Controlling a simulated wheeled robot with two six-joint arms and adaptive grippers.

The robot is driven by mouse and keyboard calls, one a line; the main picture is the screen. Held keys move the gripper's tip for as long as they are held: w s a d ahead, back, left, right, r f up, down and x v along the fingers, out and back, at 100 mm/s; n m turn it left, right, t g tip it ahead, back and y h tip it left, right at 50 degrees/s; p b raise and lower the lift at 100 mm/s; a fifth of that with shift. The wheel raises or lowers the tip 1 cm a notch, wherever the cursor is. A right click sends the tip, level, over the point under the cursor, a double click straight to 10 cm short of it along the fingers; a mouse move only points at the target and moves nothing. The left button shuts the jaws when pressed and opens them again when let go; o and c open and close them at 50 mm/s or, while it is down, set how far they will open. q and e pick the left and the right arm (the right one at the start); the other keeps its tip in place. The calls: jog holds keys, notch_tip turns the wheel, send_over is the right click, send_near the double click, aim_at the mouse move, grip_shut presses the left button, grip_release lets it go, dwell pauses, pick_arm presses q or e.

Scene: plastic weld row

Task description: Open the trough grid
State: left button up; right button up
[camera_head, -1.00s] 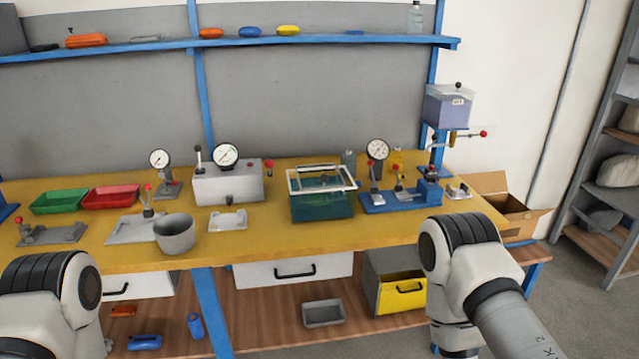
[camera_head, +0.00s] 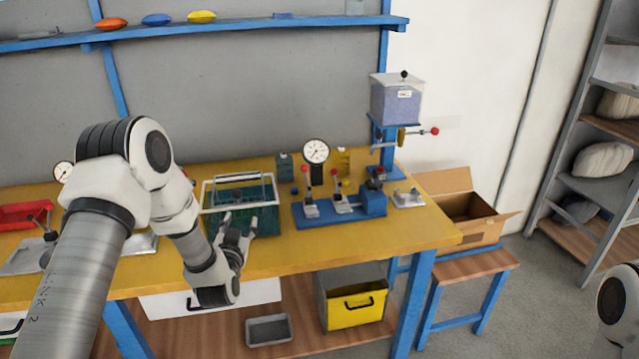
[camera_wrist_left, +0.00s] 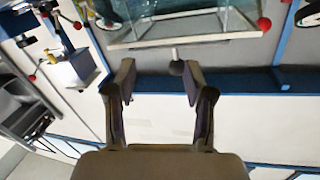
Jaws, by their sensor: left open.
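The glass trough (camera_head: 267,220) holds greenish liquid and stands on the bench, partly hidden by my left gripper. Its pale grid frame (camera_head: 262,203) lies across the top. In the left wrist view the frame's pale edge (camera_wrist_left: 190,41) shows at the top. A short stem with a dark ball knob (camera_wrist_left: 176,67) sticks out from it towards my gripper. My left gripper (camera_head: 235,232) is open and empty in front of the trough. In the wrist view its fingertips (camera_wrist_left: 157,75) stand either side of the knob's line, apparently without touching it. My right gripper is out of view.
Right of the trough stands a blue fixture (camera_head: 372,201) with red-knobbed levers and a dial gauge (camera_head: 316,151). A red tray (camera_head: 20,216) is at the left. A cardboard box (camera_head: 465,205) stands beyond the bench's right end. The bench front right is clear.

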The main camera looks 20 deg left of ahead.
aim_at(236, 198)
pick_arm(q)
jog(key=shift+n+t+y, duration=0.3)
jog(key=shift+n, duration=0.1)
jog(key=a+r, duration=0.1)
jog(key=w+a+r, duration=0.1)
jog(key=r, duration=0.1)
jog(key=shift+a+r, duration=0.3)
jog(key=shift+a, duration=0.1)
jog(key=x, duration=0.4)
jog(key=p+x, duration=0.1)
jog(key=x, duration=0.1)
jog(key=shift+w+d+f, duration=0.1)
jog(key=shift+d+f, duration=0.15)
jog(key=shift+d, duration=0.2)
jog(key=shift+w+a, duration=0.1)
jog(key=shift+a, duration=0.2)
grip_shut()
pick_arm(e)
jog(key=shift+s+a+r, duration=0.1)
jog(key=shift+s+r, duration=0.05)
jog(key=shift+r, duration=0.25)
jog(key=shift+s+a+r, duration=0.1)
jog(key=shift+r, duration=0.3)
